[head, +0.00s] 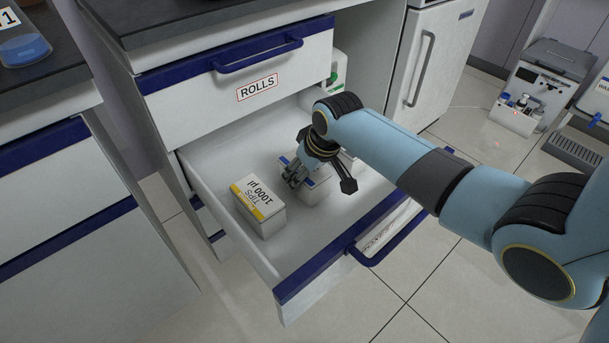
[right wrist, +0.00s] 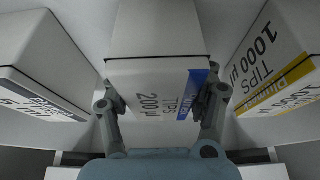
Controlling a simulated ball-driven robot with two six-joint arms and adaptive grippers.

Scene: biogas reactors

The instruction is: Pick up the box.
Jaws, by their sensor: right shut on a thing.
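A white box with a blue stripe (head: 317,192) is in the open drawer, partly hidden by my right gripper (head: 320,181). In the right wrist view this box (right wrist: 153,72) reads "200 µl TIPS". The gripper's fingers (right wrist: 160,98) are shut on it, one on each side. I cannot tell whether the box touches the drawer floor. A white box with a yellow stripe (head: 258,205), marked "1000 µl TIPS", stands to its left in the head view; it also shows in the right wrist view (right wrist: 275,62). My left gripper is not in view.
The open drawer (head: 215,190) has low side walls and a blue-edged front with a handle. A third white box with a dark stripe (right wrist: 40,75) stands on the other side. A closed drawer labelled "ROLLS" (head: 250,70) overhangs the back. Tiled floor (head: 430,290) lies in front.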

